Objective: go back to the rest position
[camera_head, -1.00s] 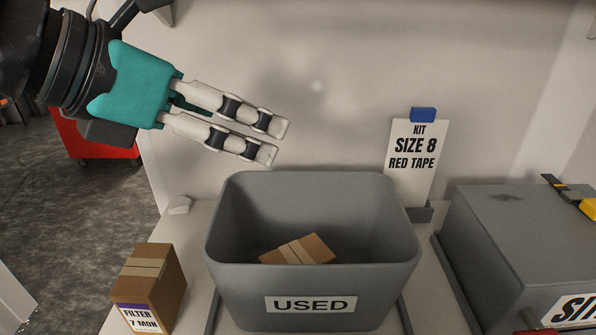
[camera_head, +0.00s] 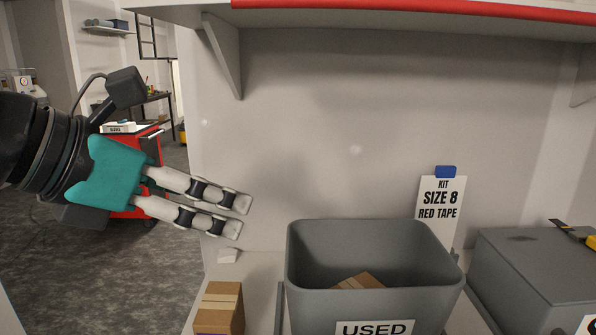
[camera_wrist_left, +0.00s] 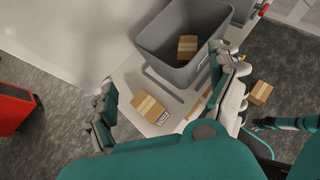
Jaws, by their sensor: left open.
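My left gripper (camera_head: 238,216) is in the air in the head view, left of the grey bin. Its pale fingers are apart, with nothing between them. In the left wrist view its two fingers stand at the left and right, wide apart.
The grey USED bin (camera_head: 375,303) stands on the bench with a cardboard box (camera_head: 358,282) inside. Another cardboard box (camera_head: 218,308) sits left of it. A SIZE 8 sign (camera_head: 439,205), a grey case (camera_head: 535,270) and an overhead shelf (camera_head: 400,14) are near. A red cart (camera_head: 147,146) stands behind.

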